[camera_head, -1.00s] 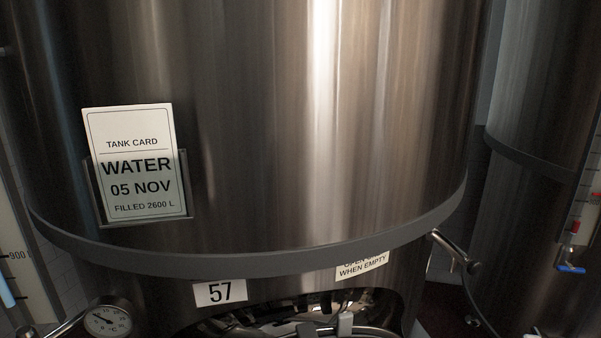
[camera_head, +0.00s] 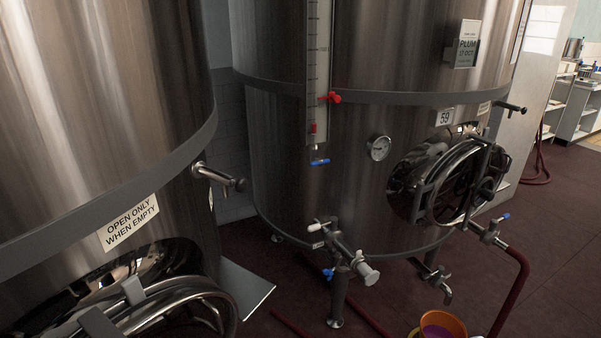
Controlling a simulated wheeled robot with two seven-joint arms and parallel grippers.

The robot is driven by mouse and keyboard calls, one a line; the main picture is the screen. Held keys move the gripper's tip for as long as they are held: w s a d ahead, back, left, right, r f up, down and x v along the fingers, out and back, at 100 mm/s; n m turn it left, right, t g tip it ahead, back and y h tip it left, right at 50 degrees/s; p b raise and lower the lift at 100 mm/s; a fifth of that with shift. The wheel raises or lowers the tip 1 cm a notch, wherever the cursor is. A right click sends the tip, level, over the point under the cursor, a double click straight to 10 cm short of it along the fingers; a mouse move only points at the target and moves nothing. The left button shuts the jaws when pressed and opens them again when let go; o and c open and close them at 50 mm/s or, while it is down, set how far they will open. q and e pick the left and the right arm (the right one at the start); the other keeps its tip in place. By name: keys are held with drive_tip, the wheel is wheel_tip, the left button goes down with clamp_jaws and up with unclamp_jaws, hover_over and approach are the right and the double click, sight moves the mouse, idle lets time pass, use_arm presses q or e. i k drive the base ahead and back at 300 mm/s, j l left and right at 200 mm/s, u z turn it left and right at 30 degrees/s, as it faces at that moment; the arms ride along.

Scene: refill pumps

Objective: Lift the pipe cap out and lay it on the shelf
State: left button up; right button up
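I cannot make out a loose pipe cap. An orange bucket (camera_head: 442,326) with something purple inside stands on the floor at the bottom edge, partly cut off; no cap can be told inside it. A valve outlet (camera_head: 345,252) low on the tank numbered 59 ends in a pale round fitting (camera_head: 368,276); I cannot tell whether that is a cap. White shelving (camera_head: 580,112) with small items stands far off at the upper right. I cannot tell whether it is the task's shelf. Neither of my grippers is in view.
A large steel tank (camera_head: 90,110) fills the left. Tank 59 (camera_head: 285,150) stands in the middle, with a round hatch (camera_head: 465,180). A flat metal plate (camera_head: 245,295) juts out between them. A red hose (camera_head: 520,280) runs down at the right. Dark red floor (camera_head: 560,240) is open at right.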

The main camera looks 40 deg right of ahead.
sight(370, 276)
drive_tip(key=z, duration=1.6)
